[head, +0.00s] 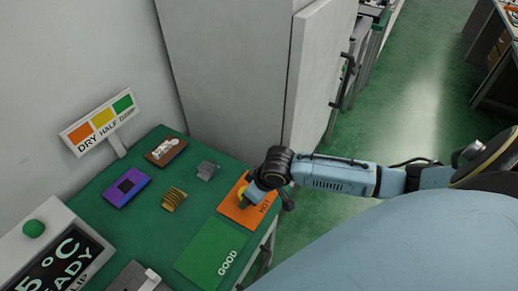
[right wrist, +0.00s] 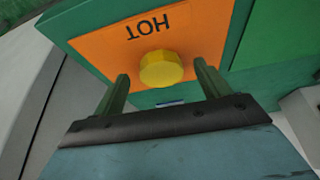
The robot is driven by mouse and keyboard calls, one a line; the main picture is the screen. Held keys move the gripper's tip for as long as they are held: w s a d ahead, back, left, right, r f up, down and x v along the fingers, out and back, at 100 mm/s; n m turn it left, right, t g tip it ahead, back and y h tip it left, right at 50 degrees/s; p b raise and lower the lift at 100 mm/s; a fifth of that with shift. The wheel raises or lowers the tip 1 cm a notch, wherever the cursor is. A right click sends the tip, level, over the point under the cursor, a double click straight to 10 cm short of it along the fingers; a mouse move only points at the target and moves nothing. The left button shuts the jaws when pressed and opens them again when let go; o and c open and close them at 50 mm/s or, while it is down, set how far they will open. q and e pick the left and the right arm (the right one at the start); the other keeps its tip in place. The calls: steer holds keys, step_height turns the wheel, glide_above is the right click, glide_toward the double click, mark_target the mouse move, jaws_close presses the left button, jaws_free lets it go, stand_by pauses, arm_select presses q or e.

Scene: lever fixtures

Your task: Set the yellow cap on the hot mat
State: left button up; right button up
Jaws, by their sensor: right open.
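The yellow cap (right wrist: 161,69) sits on the orange hot mat (right wrist: 200,49), near the mat's edge in the right wrist view. The mat's HOT lettering shows beside the cap. My right gripper (right wrist: 162,85) is open, with its two green fingers on either side of the cap and a gap to each. In the head view the cap (head: 243,193) is partly hidden behind my right gripper (head: 246,201), which is over the hot mat (head: 231,210). My left gripper is not in view.
The green GOOD mat (head: 205,258) lies beside the hot mat. A purple block (head: 112,194), a striped yellow part (head: 173,199), a grey finned part (head: 207,170) and a brown board (head: 160,156) lie farther left. A grey cabinet (head: 235,60) stands behind the table.

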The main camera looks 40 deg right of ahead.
steer(key=p+v, duration=0.2)
steer(key=v, duration=0.9)
steer(key=shift+r, duration=0.2)
